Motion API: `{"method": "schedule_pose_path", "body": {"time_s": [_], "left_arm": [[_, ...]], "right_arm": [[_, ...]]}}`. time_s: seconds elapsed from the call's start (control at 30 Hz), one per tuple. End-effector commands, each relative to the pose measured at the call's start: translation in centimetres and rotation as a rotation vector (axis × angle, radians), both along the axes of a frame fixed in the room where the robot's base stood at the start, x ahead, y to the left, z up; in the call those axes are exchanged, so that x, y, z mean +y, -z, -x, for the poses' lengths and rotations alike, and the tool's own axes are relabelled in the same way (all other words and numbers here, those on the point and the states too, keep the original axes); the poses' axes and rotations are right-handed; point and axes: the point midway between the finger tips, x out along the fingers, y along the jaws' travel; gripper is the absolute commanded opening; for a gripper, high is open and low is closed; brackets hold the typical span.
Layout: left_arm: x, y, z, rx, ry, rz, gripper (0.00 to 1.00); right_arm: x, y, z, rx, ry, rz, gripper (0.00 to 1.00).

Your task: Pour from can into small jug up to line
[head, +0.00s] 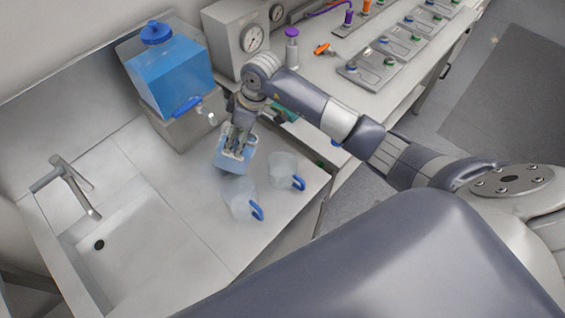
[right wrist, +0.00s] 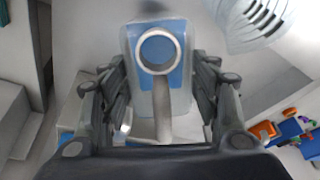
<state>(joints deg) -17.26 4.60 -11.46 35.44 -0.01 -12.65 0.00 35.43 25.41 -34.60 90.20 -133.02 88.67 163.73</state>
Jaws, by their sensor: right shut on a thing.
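The can (head: 231,160) is a clear-walled box with blue liquid inside. It is held in my right gripper (head: 240,138), low over the counter, and looks slightly tilted. In the right wrist view the can (right wrist: 177,82) sits between the fingers of my right gripper (right wrist: 160,110), with a pale ring and stem in front of it. Two clear jugs with blue handles stand to the right of the can: a farther jug (head: 283,165) and a nearer jug (head: 240,200). I cannot tell surely which is smaller. Their fill lines are not legible here. My left gripper is not in view.
A blue tank (head: 172,75) with a tap stands on a grey block behind the can. A sink (head: 140,250) with a faucet (head: 75,188) lies to the left. Gauge boxes (head: 235,35) and a bench of trays (head: 400,40) are beyond. The counter between sink and jugs is clear.

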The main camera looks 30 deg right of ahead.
Motion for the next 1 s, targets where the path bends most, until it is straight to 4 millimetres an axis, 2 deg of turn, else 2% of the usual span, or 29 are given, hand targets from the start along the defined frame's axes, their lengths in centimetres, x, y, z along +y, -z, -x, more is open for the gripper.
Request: {"method": "schedule_pose_path", "body": {"time_s": [0.63, 1.0], "left_arm": [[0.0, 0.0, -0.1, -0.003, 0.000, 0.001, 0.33], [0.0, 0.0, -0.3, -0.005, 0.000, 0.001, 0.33]], "right_arm": [[-2.8, 0.5, 2.4, -0.214, 0.002, -0.246, 0.00], [-2.9, 1.0, 2.6, -0.274, 0.000, -0.314, 0.00]]}}
